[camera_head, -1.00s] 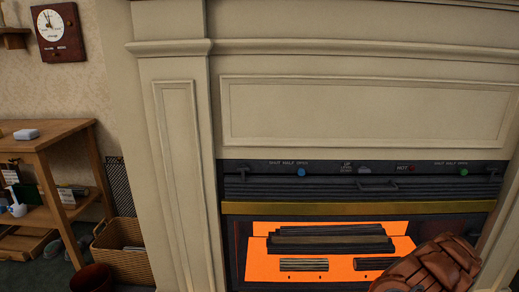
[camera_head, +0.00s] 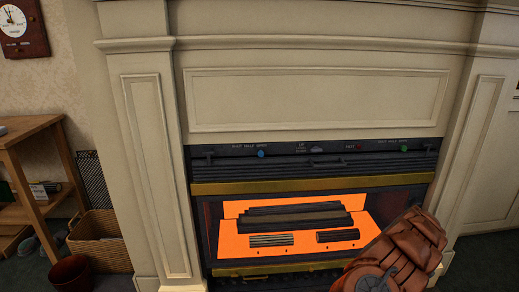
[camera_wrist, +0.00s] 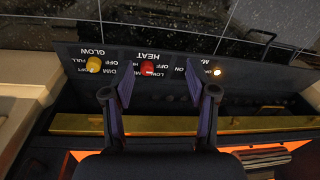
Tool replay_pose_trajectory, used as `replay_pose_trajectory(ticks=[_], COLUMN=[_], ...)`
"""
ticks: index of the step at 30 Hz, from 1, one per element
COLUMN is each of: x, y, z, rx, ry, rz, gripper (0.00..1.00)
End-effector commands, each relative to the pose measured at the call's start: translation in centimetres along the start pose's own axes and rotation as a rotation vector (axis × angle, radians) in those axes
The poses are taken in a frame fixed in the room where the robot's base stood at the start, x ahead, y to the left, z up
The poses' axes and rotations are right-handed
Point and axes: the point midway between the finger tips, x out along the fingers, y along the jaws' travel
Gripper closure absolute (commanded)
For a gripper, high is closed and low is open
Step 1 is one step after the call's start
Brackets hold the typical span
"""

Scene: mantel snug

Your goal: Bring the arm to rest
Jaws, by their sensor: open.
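My gripper (camera_wrist: 160,93) shows in the wrist view, with its two fingers spread apart and nothing between them. It is above the front of the fireplace heater (camera_head: 315,165). The heater's dark control panel shows upside down in the wrist view, with a yellow knob (camera_wrist: 94,65) by GLOW, a red knob (camera_wrist: 148,68) by HEAT and a lit round lamp (camera_wrist: 217,71). The fingers appear apart from the knobs. In the head view my brown arm (camera_head: 400,255) shows at the lower right, in front of the heater; the gripper's fingers cannot be made out there.
The cream fireplace surround (camera_head: 315,98) stands around the heater, which glows orange. A brass bar (camera_head: 310,184) runs across its front. At left are a wicker basket (camera_head: 100,252), a dark red pot (camera_head: 73,273) and a wooden shelf table (camera_head: 35,130). Carpet (camera_head: 485,262) is clear at right.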

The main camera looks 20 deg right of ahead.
Motion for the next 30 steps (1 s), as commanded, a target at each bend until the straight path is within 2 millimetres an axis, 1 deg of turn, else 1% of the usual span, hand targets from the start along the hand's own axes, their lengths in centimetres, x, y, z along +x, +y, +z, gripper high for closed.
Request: replay_pose_trajectory(ticks=[1, 5, 8, 11, 12, 14, 15, 17, 18, 20, 21, 23, 24, 26, 27, 29, 30], x=[-1.2, -3.5, -5.9, -9.2, -10.8, -13.6, -15.2, -17.7, -19.6, -22.0, -23.7, -26.2, -27.9, -30.4, -31.9, -34.3, -35.9], y=[-0.8, -3.3, -5.7, -9.2, -10.7, -13.3, -15.1, -17.7, -19.4, -21.9, -23.6, -26.1, -27.6, -29.9, -31.4, -33.5, -34.8], z=[-0.8, -2.8, -4.5, -6.5, -7.4, -8.6, -9.1, -9.9, -10.3, -10.7, -10.8, -10.9, -10.9, -10.6, -10.2, -9.8, -9.3], rx=[-0.008, -0.025, -0.046, -0.073, -0.084, -0.105, -0.12, -0.14, -0.153, -0.172, -0.186, -0.205, -0.217, -0.235, -0.246, -0.261, -0.271], ry=[0.009, 0.027, 0.042, 0.059, 0.066, 0.077, 0.078, 0.082, 0.085, 0.084, 0.084, 0.081, 0.079, 0.074, 0.067, 0.062, 0.057], rz=[-0.008, -0.032, -0.053, -0.085, -0.099, -0.117, -0.132, -0.152, -0.161, -0.177, -0.186, -0.197, -0.204, -0.211, -0.215, -0.22, -0.221], gripper=[0.42, 0.42, 0.42, 0.42, 0.42, 0.42, 0.42, 0.42, 0.42, 0.42, 0.42, 0.42, 0.42, 0.42, 0.42, 0.42, 0.42])
